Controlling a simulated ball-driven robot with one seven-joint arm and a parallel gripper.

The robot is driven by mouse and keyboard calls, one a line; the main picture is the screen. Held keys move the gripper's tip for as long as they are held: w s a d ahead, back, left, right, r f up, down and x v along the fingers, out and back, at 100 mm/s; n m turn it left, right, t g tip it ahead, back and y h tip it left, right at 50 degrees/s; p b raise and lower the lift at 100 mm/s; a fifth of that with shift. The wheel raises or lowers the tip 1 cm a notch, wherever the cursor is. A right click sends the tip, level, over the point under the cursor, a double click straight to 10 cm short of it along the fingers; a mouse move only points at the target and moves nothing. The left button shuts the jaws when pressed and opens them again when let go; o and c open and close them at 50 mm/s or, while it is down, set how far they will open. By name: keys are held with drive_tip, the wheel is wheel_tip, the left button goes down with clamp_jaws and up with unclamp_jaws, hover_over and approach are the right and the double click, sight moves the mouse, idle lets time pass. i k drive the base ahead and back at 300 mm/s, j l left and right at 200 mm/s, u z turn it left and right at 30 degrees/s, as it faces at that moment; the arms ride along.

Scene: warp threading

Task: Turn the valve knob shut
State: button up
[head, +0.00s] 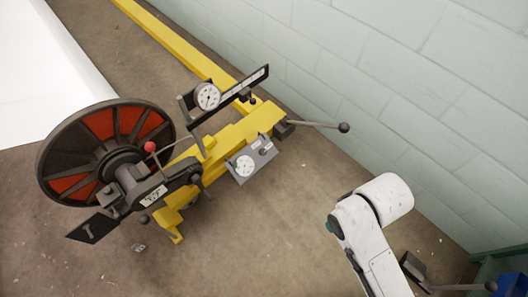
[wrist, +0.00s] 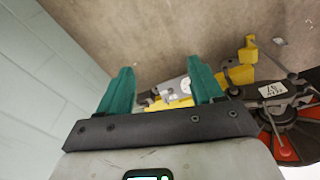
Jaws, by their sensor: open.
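No part is clearly recognisable as the valve knob. The yellow machine (head: 235,130) carries a red ball-ended lever (head: 150,147), a black ball-ended rod (head: 343,127) and a grey gauge panel (head: 250,161). Small dark knobs sit near the black bar (head: 250,85). In the wrist view my gripper (wrist: 160,68) is open and empty, with two teal fingers spread apart. The grey panel with its gauge (wrist: 173,95) shows beyond and between the fingers, partly hidden by the right finger. No contact is visible. My gripper's fingers are not clearly seen in the head view.
A large black wheel with red sectors (head: 105,150) stands at the machine's left. A pale block wall (head: 400,80) runs along the right, with a yellow rail (head: 175,40) near its foot. Another ball-ended lever (head: 460,287) is at lower right. Concrete floor (head: 270,250) is open below the machine.

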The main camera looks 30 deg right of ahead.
sight(263, 152)
drive_tip(key=i+j+z, duration=0.25)
drive_tip(key=i+j, duration=0.25)
drive_tip(key=i+j+z, duration=0.15)
drive_tip(key=j, duration=0.3)
drive_tip(key=i+j+z, duration=0.1)
drive_tip(key=i+j, duration=0.15)
drive_tip(key=i+j+z, duration=0.15)
drive_tip(key=j, duration=0.3)
drive_tip(key=i+j+z, duration=0.1)
drive_tip(key=i+j, duration=0.15)
drive_tip(key=j, duration=0.15)
